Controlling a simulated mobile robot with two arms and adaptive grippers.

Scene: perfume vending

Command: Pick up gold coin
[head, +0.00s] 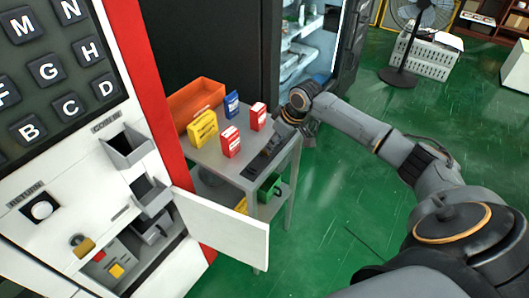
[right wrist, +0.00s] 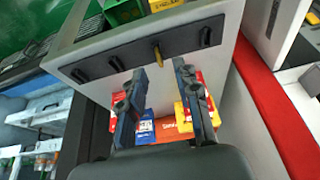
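The gold coin (right wrist: 157,53) stands on edge in a black slotted holder (right wrist: 112,61), in the right wrist view. The holder lies along the edge of the grey table (right wrist: 85,48); in the head view it is a dark strip (head: 266,157), and I cannot make out the coin there. My right gripper (right wrist: 159,68) is open and empty. Its two fingers are apart, and the coin shows between and just beyond their tips. In the head view my right gripper (head: 284,124) is over the table's far right side, partly hidden by its own wrist. My left gripper is not in view.
Red-and-white boxes (head: 231,142), a yellow box (head: 202,129), a blue box (head: 232,104) and an orange bin (head: 195,101) stand on the table. A vending machine with an open white flap (head: 225,226) is at left.

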